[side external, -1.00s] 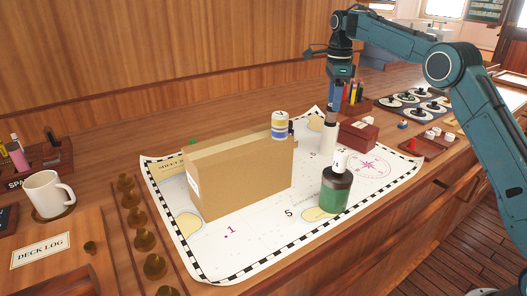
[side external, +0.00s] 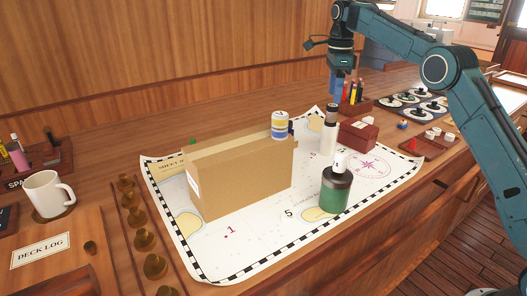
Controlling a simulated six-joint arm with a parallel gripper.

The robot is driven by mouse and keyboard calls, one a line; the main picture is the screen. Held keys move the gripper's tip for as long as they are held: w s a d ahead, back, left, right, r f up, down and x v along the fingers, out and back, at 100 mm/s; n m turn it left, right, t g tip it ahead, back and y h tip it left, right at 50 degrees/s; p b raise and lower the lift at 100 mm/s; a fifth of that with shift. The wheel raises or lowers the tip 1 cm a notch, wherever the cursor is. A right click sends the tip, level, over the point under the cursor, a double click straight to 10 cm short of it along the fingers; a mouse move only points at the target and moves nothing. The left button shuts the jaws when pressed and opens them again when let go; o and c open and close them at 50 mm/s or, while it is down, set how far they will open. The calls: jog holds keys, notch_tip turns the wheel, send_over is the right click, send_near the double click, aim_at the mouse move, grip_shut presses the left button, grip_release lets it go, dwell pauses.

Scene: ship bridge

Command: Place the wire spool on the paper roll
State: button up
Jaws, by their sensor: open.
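The paper roll (side external: 328,141) looks like a white upright cylinder standing on the chart, behind the green bottle. A small brown piece with a dark top, which I take to be the wire spool (side external: 331,116), sits upright on top of it. The two look in contact and lined up, though they are small in this view. My gripper (side external: 337,93) points down just above the spool, with a small gap between them. It is open and holds nothing. The fingers are small here and partly overlap the pen holder behind.
A large cardboard box (side external: 240,180) stands on the chart (side external: 255,245) to the left. A blue-and-yellow banded cylinder (side external: 280,125) shows at its right end. The green bottle (side external: 335,190) stands in front, a red-brown box (side external: 357,135) to the right, a pen holder (side external: 353,104) behind.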

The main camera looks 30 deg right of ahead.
jog(key=s+a+r+n+t, duration=0.1)
jog(key=s+a+r+n, duration=0.4)
jog(key=s, duration=0.4)
jog(key=s+a+r+n+t, duration=0.25)
jog(key=s+r+n, duration=0.25)
jog(key=s+n, duration=0.3)
jog(key=s+a+f+n, duration=0.1)
jog(key=s+f+n, duration=0.2)
jog(key=s, duration=0.4)
jog(key=s+a+f+n+t, duration=0.1)
jog(key=s+f+n, duration=0.3)
jog(key=s, duration=0.4)
jog(key=s+a+f+n+t, duration=0.1)
jog(key=s+a+f+n, duration=0.1)
jog(key=s+n, duration=0.3)
jog(key=shift+s+a+f, duration=0.3)
jog(key=shift+s+f, duration=0.6)
jog(key=shift+s, duration=0.85)
